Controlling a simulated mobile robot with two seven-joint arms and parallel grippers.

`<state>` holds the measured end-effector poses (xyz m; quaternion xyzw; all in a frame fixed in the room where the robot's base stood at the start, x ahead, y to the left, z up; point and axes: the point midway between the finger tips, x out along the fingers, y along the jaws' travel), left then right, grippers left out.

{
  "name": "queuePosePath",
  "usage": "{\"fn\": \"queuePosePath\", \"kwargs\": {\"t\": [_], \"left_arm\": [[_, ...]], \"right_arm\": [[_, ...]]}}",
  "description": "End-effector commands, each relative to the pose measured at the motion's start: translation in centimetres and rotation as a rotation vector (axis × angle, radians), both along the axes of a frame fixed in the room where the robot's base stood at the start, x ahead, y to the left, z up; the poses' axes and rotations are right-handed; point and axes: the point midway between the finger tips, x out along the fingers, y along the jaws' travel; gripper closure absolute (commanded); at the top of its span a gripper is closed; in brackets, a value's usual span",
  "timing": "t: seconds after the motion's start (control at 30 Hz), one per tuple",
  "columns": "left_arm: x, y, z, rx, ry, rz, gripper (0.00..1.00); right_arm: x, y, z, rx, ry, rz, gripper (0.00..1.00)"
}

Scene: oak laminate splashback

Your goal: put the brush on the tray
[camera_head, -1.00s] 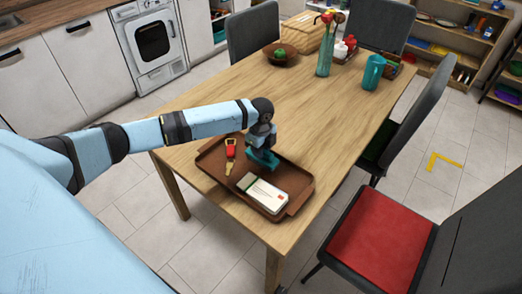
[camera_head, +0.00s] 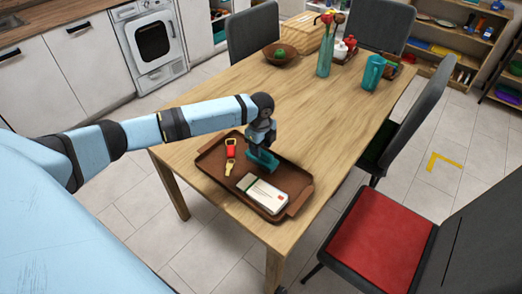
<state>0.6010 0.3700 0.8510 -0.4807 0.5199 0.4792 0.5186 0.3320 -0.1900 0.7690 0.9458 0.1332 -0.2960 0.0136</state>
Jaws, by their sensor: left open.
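The brown tray (camera_head: 208,164) lies on the near end of the wooden table. A teal item (camera_head: 264,161), which looks like the brush, is at the tray's far right part, directly under my left gripper (camera_head: 262,148). The gripper points down over it and hides part of it. My left gripper is open, with its fingers close to the teal item; I cannot tell whether they touch it. A red and yellow key-like item (camera_head: 231,155) and a white box-like item (camera_head: 262,193) also lie on the tray. My right gripper is not in view.
The middle of the table is clear. A red-seated chair (camera_head: 382,240) stands at the near right.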

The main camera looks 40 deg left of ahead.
Motion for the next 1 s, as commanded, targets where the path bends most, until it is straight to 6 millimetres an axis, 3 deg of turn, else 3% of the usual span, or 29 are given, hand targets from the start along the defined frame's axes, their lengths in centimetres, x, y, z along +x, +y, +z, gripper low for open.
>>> {"fn": "queuePosePath", "kwargs": {"t": [0.2,0.43,0.6,1.0], "left_arm": [[0.1,0.0,5.1,0.000,-0.003,0.000,0.51],[0.0,0.0,8.8,0.000,-0.001,0.000,0.51],[0.0,0.0,9.8,-0.001,0.000,0.001,0.51],[0.0,0.0,9.9,0.000,0.000,0.001,0.51]], "right_arm": [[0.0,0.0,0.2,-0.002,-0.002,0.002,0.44],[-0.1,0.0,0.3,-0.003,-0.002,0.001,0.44],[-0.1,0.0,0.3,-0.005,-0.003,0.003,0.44],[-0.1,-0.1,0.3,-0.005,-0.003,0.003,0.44]]}}
